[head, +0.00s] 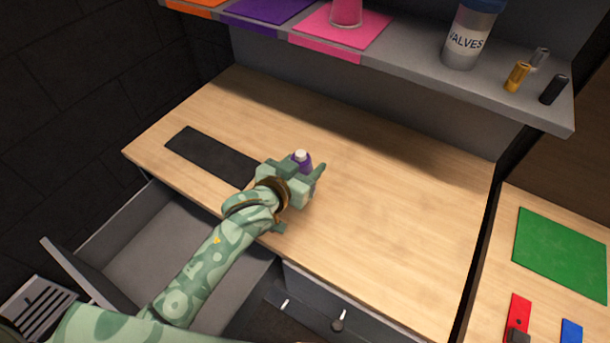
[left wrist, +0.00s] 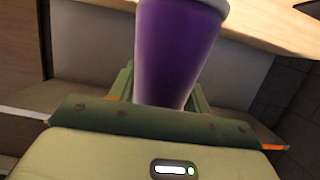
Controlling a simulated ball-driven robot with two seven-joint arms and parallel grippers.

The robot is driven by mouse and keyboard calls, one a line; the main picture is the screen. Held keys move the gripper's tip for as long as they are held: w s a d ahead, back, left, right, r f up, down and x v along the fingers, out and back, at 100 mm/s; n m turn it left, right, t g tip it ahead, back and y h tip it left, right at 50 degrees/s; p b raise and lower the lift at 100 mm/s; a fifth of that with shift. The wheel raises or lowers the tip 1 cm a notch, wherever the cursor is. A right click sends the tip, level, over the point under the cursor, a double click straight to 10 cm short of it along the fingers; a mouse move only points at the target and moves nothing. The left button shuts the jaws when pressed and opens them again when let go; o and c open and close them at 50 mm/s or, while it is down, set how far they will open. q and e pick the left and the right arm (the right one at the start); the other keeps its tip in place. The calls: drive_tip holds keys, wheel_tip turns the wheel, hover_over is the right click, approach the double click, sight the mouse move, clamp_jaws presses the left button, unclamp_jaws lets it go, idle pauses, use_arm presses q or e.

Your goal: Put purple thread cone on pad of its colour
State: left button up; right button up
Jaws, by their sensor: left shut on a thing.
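The purple thread cone (head: 303,161), with a pale tip, is in my left gripper (head: 306,176) above the wooden worktop. In the left wrist view the purple cone (left wrist: 177,52) fills the space between the two fingers of the left gripper (left wrist: 165,85). The gripper is shut on it. The purple pad (head: 268,10) lies on the grey shelf at the top, between an orange pad (head: 197,3) and a pink pad (head: 345,38). The part of the purple pad that shows is bare. My right gripper is not in view.
A pink cone (head: 346,12) stands on the pink pad. A valves can (head: 470,38) and several small cylinders (head: 517,76) stand farther right on the shelf (head: 420,72). A dark strip (head: 212,155) lies on the worktop (head: 390,200). An open drawer (head: 150,245) is below my left arm.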

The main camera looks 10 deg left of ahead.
use_arm(q)
drive_tip(key=shift+w+a+f+b, duration=0.1)
drive_tip(key=shift+w+f+b, duration=0.2)
drive_tip(key=shift+w+f, duration=0.55)
wheel_tip(320, 180, down, 4)
drive_tip(key=shift+w+r+b, duration=0.1)
drive_tip(key=shift+w+b, duration=0.05)
drive_tip(key=shift+b, duration=0.7)
drive_tip(key=shift+r, duration=0.1)
drive_tip(key=o, duration=1.2)
